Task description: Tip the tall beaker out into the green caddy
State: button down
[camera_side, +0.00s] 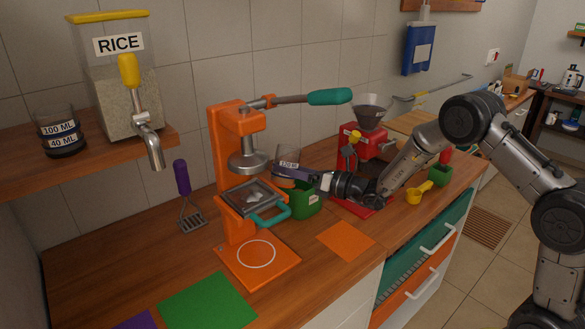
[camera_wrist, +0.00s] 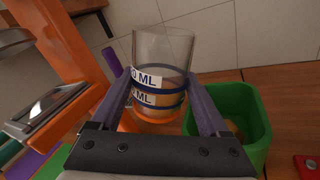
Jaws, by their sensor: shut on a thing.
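The tall beaker (camera_side: 287,159) is clear, with a white ML label. In the wrist view the beaker (camera_wrist: 164,48) shows dark blue bands and an orange-brown tone low down; whether that is contents or background seen through it, I cannot tell. My gripper (camera_side: 296,174) is shut on the beaker, its fingers on either side of it in the wrist view (camera_wrist: 160,90). The beaker looks near upright. The green caddy (camera_side: 307,207) stands on the counter just below and beside it. In the wrist view the caddy (camera_wrist: 259,105) is open-topped, right of the beaker, with something brownish inside.
An orange press (camera_side: 228,165) with a teal handle stands close left of the beaker. A red grinder (camera_side: 369,143) stands behind to the right. A yellow scoop (camera_side: 418,193) and a small green container (camera_side: 440,175) lie further right. A RICE dispenser (camera_side: 115,85) is on the shelf.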

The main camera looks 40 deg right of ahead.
jog(key=shift+s+a+r+m, duration=0.1)
jog(key=shift+a+r+m, duration=0.1)
jog(key=shift+m, duration=0.5)
jog(key=shift+a+f+m, duration=0.25)
jog(key=shift+f+m, duration=1.05)
jog(key=shift+m, duration=0.1)
jog(key=shift+s+a+r+m, duration=0.1)
jog(key=shift+r+m, duration=0.15)
jog(key=shift+m, duration=0.35)
jog(key=shift+f+m, duration=0.15)
jog(key=shift+m, duration=0.45)
jog(key=shift+f, duration=0.25)
jog(key=shift+r+m, duration=0.2)
jog(key=shift+m, duration=0.6)
jog(key=shift+r+m, duration=0.1)
jog(key=shift+m, duration=0.9)
jog(key=shift+d+r+m, duration=0.2)
jog(key=shift+d+m, duration=0.1)
jog(key=shift+m, duration=0.4)
